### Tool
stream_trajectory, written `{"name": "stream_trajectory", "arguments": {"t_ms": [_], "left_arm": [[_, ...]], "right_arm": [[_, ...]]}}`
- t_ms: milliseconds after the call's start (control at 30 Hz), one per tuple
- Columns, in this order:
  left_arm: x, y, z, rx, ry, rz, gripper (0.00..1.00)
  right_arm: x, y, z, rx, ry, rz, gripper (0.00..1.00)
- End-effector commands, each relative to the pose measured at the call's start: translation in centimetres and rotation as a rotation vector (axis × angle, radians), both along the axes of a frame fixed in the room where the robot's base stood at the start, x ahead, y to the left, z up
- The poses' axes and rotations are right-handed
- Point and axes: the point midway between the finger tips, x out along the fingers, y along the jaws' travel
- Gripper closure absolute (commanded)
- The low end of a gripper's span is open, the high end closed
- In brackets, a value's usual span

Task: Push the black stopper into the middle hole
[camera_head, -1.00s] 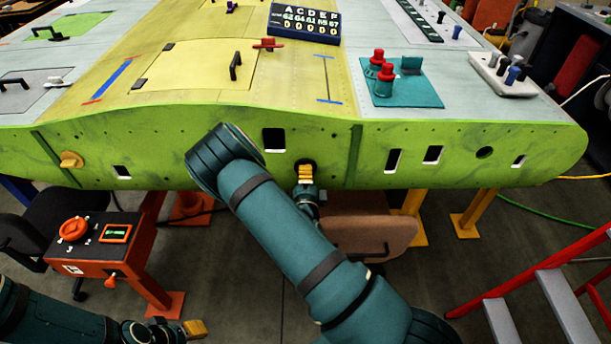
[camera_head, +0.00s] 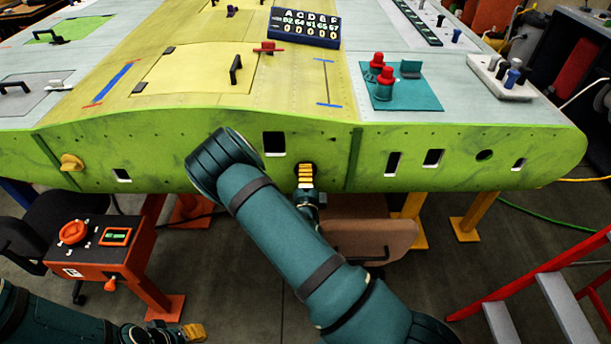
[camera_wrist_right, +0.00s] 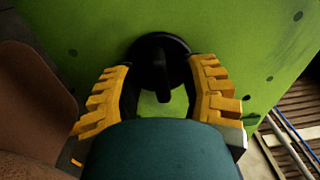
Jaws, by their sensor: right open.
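The black stopper (camera_wrist_right: 160,60) shows in the right wrist view as a round black disc with a raised bar, against the wing's green edge face. How deep it sits in the hole is hidden. In the head view only its dark rim (camera_head: 306,166) shows behind my right gripper (camera_head: 306,178). In the wrist view the yellow fingers of my right gripper (camera_wrist_right: 166,95) stand apart, one on each side of the stopper; contact is unclear. My left gripper (camera_head: 194,332) is low at the bottom left, away from the wing, its opening unclear.
Other openings in the green face (camera_head: 230,160) include a rectangular hole (camera_head: 274,143) left of the stopper and a round hole (camera_head: 485,155) at right. A yellow knob (camera_head: 71,162) sticks out at left. An orange control stand (camera_head: 100,245) and red ladder (camera_head: 540,270) flank the arm.

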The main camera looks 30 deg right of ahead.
Motion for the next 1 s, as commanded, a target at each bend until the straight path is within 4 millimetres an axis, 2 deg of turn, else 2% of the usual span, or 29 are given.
{"name": "stream_trajectory", "arguments": {"t_ms": [167,400,600,767,1000], "left_arm": [[0.0,0.0,0.0,0.0,0.0,0.0,0.59],[0.0,0.0,0.0,0.0,0.0,0.0,0.59],[0.0,0.0,0.0,0.0,0.0,0.0,0.59],[0.0,0.0,0.0,0.0,0.0,0.0,0.59],[0.0,0.0,0.0,0.0,0.0,0.0,0.59]], "right_arm": [[-2.2,1.4,-0.2,-0.001,0.005,0.003,0.57],[-6.4,4.0,-0.4,-0.001,0.004,0.003,0.57],[-8.9,5.5,-0.5,-0.001,0.002,0.002,0.57],[-9.8,6.0,-0.5,-0.001,0.001,0.001,0.57],[-9.9,6.0,-0.4,-0.001,0.0,0.0,0.57]]}}
